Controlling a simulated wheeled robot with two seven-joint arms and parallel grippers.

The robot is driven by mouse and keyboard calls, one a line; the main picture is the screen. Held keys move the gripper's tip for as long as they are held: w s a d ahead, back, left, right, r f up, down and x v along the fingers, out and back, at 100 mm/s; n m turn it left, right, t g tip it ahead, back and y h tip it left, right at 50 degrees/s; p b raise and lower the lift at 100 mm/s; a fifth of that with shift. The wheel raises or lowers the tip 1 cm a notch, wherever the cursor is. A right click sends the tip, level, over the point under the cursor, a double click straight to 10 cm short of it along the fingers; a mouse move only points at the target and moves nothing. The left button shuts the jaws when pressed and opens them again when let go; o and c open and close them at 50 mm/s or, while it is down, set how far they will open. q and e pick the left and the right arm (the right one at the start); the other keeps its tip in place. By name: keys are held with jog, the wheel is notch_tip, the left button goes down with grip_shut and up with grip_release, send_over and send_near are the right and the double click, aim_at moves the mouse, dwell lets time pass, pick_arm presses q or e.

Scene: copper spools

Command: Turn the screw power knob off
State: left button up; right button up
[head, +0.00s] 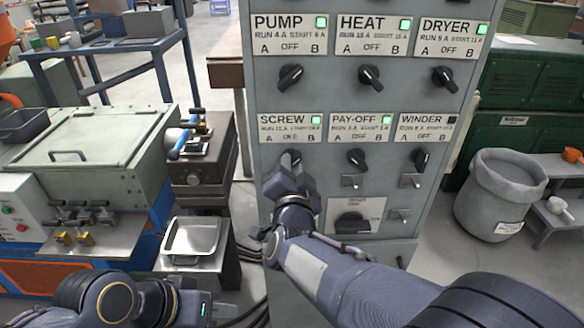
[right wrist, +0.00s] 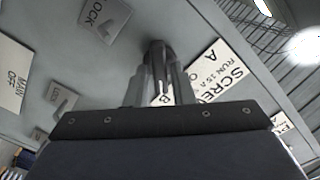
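The black screw knob (head: 290,157) sits under the SCREW label (head: 290,127) on the grey control cabinet. The small lamp on that label is lit green. My right gripper (head: 292,177) is up at the knob from below and hides part of it. In the right wrist view, my right gripper's fingers (right wrist: 162,82) reach to the knob (right wrist: 157,50), with a narrow gap between them showing the letter B. I cannot tell whether they press on the knob or only stand around it. My left gripper (head: 195,308) is low at the bottom left, away from the cabinet, its fingers not clear.
The pay-off knob (head: 357,158) is close to the right of my right gripper. The pump knob (head: 290,77) is above, and a larger main switch (head: 352,222) is below. A metal tray (head: 191,238) stands left of the cabinet. A grey bin (head: 499,193) stands right.

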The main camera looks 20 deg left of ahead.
grip_shut()
jog(key=shift+r+n, duration=0.1)
jog(key=shift+n, duration=0.3)
jog(key=shift+a+n+p, duration=0.15)
jog(key=shift+n+p, duration=1.85)
jog(key=shift+n, duration=2)
jog(key=shift+o, duration=1.8)
grip_release()
